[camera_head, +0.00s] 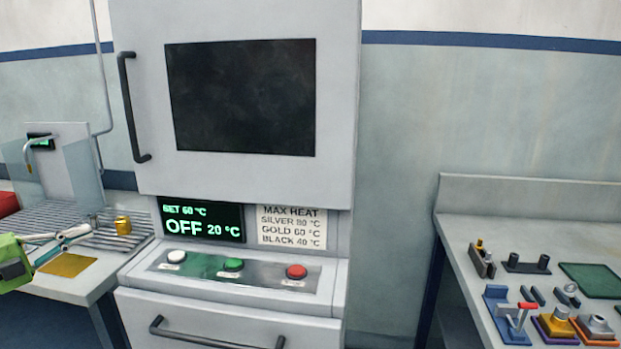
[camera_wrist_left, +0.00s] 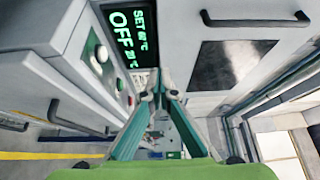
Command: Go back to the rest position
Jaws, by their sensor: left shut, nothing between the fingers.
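My left gripper (camera_head: 76,233) comes in at the left edge of the head view, with a green body and thin fingers. It is in front of the left bench, beside the oven's control panel, and its fingers are shut with nothing between them. In the left wrist view the gripper's teal fingers (camera_wrist_left: 160,97) reach forward and converge at the tips, near the oven's front. My right gripper is in neither view.
The oven (camera_head: 240,175) has a closed door and a display reading OFF 20 °C. The left bench (camera_head: 75,290) carries a small gold piece (camera_head: 123,225) and a gold mat (camera_head: 67,265). The right bench (camera_head: 480,265) holds several small fixtures. A gap separates oven and right bench.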

